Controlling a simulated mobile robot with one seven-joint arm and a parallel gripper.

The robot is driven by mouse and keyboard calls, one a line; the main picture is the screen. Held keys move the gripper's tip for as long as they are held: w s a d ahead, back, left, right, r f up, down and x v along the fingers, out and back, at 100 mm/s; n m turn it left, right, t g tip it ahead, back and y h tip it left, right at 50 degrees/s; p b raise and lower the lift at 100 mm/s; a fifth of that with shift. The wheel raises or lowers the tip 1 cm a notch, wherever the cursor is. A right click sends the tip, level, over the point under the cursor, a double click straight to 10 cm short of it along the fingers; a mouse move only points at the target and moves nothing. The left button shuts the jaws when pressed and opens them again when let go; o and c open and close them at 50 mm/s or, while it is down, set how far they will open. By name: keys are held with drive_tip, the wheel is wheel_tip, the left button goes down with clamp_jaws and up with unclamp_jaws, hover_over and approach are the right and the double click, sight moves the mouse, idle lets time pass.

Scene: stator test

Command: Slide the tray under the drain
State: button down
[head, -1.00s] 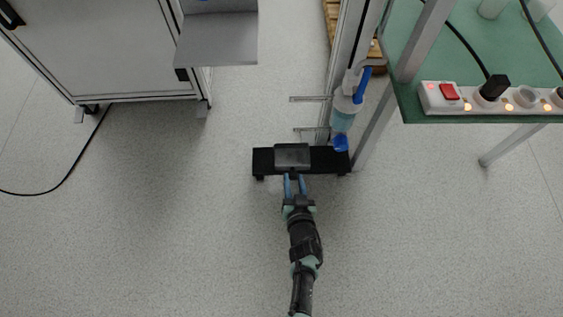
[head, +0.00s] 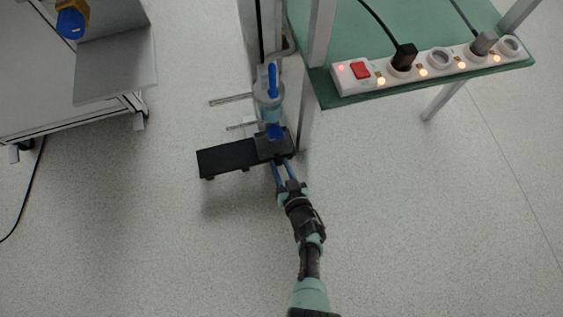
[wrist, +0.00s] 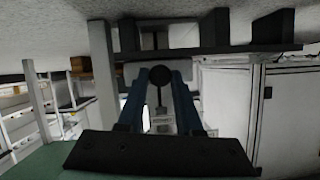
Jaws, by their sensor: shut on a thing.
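The tray (head: 270,148) is a small dark grey box on the right end of a low black bench. The drain is the blue lower tip (head: 274,131) of a clear bowl unit on an upright post. From above, the tip overlaps the tray's far part; its height above the tray cannot be told. My gripper (head: 281,164) is at the tray's near side, its blue fingers shut on the tray's front knob. In the wrist view, which is upside down, a dark round knob (wrist: 160,75) sits between the fingertips.
The black bench (head: 224,159) extends left of the tray, its top bare there. A table leg (head: 305,125) stands close on the right, under a green tabletop (head: 330,95) with a power strip (head: 435,65). A grey cabinet (head: 40,75) is far left. The near floor is clear.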

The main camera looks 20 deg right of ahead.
drive_tip(key=shift+d, duration=0.3)
drive_tip(key=c, duration=0.7)
unclamp_jaws()
drive_tip(key=shift+o, duration=0.7)
drive_tip(key=shift+a, duration=0.1)
drive_tip(key=a+p+v, duration=0.1)
drive_tip(key=p+v, duration=0.7)
drive_tip(key=v, duration=0.5)
drive_tip(key=shift+d, duration=0.45)
drive_tip(key=shift+r, duration=0.1)
